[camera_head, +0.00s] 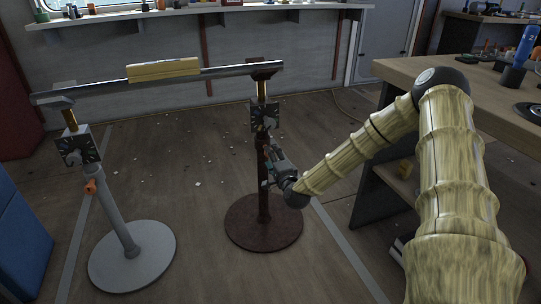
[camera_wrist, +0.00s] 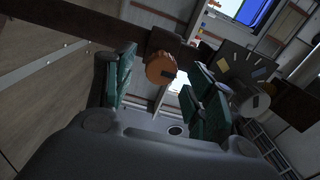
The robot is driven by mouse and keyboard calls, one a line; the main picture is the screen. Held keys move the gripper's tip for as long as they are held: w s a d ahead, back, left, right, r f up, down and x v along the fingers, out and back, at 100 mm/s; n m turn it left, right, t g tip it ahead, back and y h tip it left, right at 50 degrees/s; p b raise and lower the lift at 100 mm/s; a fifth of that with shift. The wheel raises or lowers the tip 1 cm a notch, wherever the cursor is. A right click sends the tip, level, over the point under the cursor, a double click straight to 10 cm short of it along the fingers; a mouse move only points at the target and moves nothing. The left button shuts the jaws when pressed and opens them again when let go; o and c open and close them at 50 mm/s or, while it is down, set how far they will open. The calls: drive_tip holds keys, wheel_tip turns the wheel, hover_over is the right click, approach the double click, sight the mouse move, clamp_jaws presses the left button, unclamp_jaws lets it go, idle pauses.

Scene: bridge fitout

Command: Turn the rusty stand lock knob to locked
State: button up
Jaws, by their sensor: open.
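The rusty stand (camera_head: 263,222) is the right-hand one, with a dark brown round base and post. Its lock knob (camera_wrist: 160,69) is orange with a dark mark on its face, and shows in the wrist view on the brown post. In the head view my gripper hides this knob. My gripper (camera_head: 273,163) is at the post below the dial box (camera_head: 264,116). In the wrist view its green-padded fingers (camera_wrist: 162,88) are open, with the knob between and just beyond the tips. I see no clear contact. I cannot tell the knob's setting.
A grey stand (camera_head: 131,257) with its own orange knob (camera_head: 91,187) stands at left. A metal bar (camera_head: 225,72) with a yellow block (camera_head: 163,69) spans both stands. A workbench (camera_head: 425,72) is at right.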

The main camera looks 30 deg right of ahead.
drive_tip(key=v, duration=0.4)
drive_tip(key=shift+s+a, duration=0.1)
drive_tip(key=shift+s, duration=0.2)
idle(0.3)
drive_tip(key=s+a+f+n+g+y, duration=0.35)
drive_tip(key=s+a+f+n, duration=0.25)
drive_tip(key=s+a+f, duration=0.35)
drive_tip(key=s+a+f+n+g+y, duration=0.2)
drive_tip(key=s+a+f+n+g, duration=0.4)
drive_tip(key=a+f, duration=0.6)
drive_tip(key=s+a+f+n+g, duration=0.2)
drive_tip(key=s+n+g, duration=0.1)
drive_tip(key=s, duration=0.7)
drive_tip(key=s+a+f+n+g+h+p, duration=0.1)
drive_tip(key=s+a+f+n+g, duration=0.15)
drive_tip(key=s, duration=0.65)
drive_tip(key=s+a+f+n+g, duration=0.1)
drive_tip(key=s+f+n+g, duration=0.1)
drive_tip(key=s, duration=0.8)
wheel_tip(320, 180, up, 38)
drive_tip(key=p, duration=3.8)
drive_tip(key=shift+s+g, duration=0.3)
drive_tip(key=shift+s, duration=0.1)
